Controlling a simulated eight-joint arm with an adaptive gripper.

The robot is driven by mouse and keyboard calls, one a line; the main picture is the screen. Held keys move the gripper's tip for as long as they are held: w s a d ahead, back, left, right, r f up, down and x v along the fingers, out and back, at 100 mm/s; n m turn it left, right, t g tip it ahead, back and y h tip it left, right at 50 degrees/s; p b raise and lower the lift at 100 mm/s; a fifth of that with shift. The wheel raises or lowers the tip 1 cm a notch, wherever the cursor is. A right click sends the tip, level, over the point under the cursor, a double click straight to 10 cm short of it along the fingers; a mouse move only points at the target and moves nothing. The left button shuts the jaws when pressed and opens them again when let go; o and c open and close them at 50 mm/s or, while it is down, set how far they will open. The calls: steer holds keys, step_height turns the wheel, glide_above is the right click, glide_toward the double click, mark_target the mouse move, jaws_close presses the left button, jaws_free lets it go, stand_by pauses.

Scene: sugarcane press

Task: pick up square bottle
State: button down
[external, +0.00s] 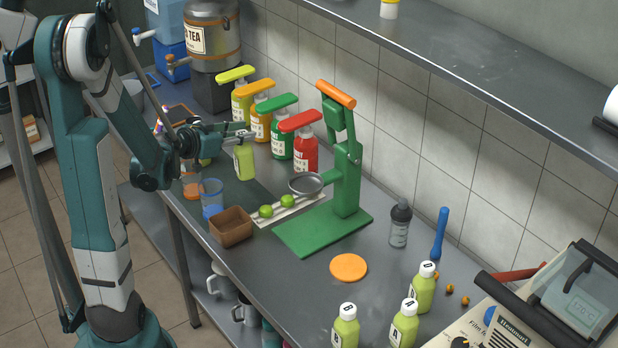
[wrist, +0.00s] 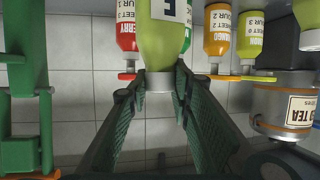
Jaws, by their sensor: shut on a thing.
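My gripper (external: 238,138) is shut on a yellow-green square bottle (external: 244,161) by its neck and cap. In the wrist view the bottle (wrist: 165,35) appears upside down, with a white label marked "E" and a pale cap between my fingers (wrist: 160,90). It is upright in the external view, over the dark mat; I cannot tell whether its base touches the counter. Similar yellow-green bottles with white lettered caps (external: 422,287) stand at the front right of the counter.
Several pump bottles, including a red one (external: 306,152), stand behind. A green press (external: 345,185) stands to the right, with limes (external: 288,201) on a tray near it. A brown box (external: 231,227) and a blue cup (external: 211,197) are in front. Clear counter surrounds the orange disc (external: 348,267).

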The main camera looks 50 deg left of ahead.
steer(key=shift+r+p, duration=0.4)
steer(key=shift+r, duration=1.35)
steer(key=shift+a, duration=0.1)
